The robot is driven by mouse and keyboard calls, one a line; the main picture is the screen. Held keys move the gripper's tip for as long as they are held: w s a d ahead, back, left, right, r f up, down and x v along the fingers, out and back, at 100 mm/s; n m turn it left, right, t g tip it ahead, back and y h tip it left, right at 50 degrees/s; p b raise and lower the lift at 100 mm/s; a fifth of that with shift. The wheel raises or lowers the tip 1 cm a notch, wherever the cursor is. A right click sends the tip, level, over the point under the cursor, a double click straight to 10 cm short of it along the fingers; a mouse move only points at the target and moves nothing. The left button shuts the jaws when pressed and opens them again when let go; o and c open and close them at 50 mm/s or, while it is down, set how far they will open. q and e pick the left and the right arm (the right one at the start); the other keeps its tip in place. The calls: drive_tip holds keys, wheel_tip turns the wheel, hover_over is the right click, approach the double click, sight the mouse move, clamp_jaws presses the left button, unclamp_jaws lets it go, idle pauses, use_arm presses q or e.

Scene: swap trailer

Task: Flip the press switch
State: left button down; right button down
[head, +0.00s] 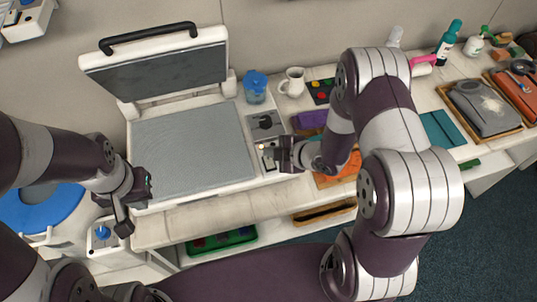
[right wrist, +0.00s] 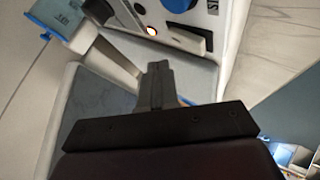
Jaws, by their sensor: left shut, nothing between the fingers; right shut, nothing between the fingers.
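The press (head: 190,145) stands open in the head view, its lid raised at the back and its grey plate bare. Its control panel (head: 250,128) is on the plate's right side, with a dark knob (head: 265,122) and a lit lamp. My left gripper (head: 135,205) is shut and empty at the press's front left corner.
A blue-lidded jar (head: 255,88) and a white mug (head: 292,82) stand behind the panel. Folded cloths, including a purple one (head: 309,120), lie to the right, partly behind my right arm. A green tray (head: 222,241) sits on the lower shelf.

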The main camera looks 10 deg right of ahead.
sight(273, 163)
drive_tip(key=r+p, duration=0.2)
drive_tip(key=r, duration=0.1)
drive_tip(key=r+p, duration=0.1)
drive_tip(key=shift+s+r, duration=0.2)
drive_tip(key=shift+s, duration=0.1)
drive_tip(key=shift+f, duration=0.1)
